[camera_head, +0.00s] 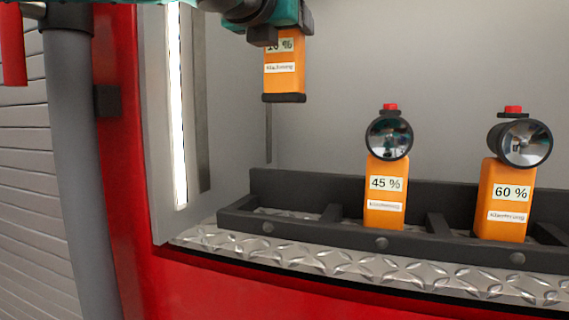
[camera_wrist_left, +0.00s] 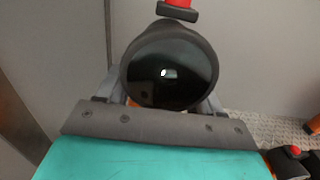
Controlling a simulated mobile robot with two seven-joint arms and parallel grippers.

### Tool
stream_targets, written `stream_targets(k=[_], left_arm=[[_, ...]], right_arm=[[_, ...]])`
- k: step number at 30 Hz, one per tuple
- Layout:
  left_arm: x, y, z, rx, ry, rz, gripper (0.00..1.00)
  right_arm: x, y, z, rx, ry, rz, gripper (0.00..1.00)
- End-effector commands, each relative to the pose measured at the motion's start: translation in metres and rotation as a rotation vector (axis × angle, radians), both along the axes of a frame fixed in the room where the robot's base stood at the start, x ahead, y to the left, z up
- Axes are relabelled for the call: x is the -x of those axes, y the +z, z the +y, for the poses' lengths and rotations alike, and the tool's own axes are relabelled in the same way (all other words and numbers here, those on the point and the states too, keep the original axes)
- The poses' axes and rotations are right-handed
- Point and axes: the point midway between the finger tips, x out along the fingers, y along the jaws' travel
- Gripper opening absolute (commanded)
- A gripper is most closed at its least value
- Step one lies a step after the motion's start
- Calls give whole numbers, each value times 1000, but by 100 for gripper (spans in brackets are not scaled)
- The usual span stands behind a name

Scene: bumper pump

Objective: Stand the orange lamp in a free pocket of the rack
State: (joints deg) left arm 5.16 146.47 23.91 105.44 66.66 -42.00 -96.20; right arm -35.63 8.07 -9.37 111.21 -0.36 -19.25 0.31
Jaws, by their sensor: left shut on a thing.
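My left gripper (camera_head: 284,30) is at the top of the head view, shut on an orange lamp (camera_head: 284,75). The lamp hangs upright in the air, its dark base above the left end of the dark rack (camera_head: 380,243); the label is partly covered. In the left wrist view the lamp's round dark lens (camera_wrist_left: 170,68) and red button sit between the gripper's fingers (camera_wrist_left: 160,103). The rack's left pocket is empty. A lamp marked 45 % (camera_head: 385,195) stands in the middle pocket, one marked 60 % (camera_head: 506,200) in the right pocket. My right gripper is out of view.
The rack stands on a diamond-plate shelf (camera_head: 300,256) in a red-framed compartment. A grey side wall with a bright light strip (camera_head: 178,110) is left of the rack. A grey back wall (camera_head: 340,120) rises behind. Air between the held lamp and rack is clear.

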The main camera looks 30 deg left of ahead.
Motion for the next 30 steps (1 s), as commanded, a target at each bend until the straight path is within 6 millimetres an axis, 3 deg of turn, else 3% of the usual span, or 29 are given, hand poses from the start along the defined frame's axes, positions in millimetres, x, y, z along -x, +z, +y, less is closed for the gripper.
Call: stream_targets(k=[7,15,19,25,30], left_arm=[[0,-54,0,1,-4,4,5],[0,-124,0,1,-2,2,5],[0,-144,0,2,-2,-1,5],[0,-158,0,0,-1,-2,5],[0,-185,0,0,-2,0,5]], right_arm=[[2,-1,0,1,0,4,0],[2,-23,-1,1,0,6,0],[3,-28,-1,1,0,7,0],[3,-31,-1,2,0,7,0],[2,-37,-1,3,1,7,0]])
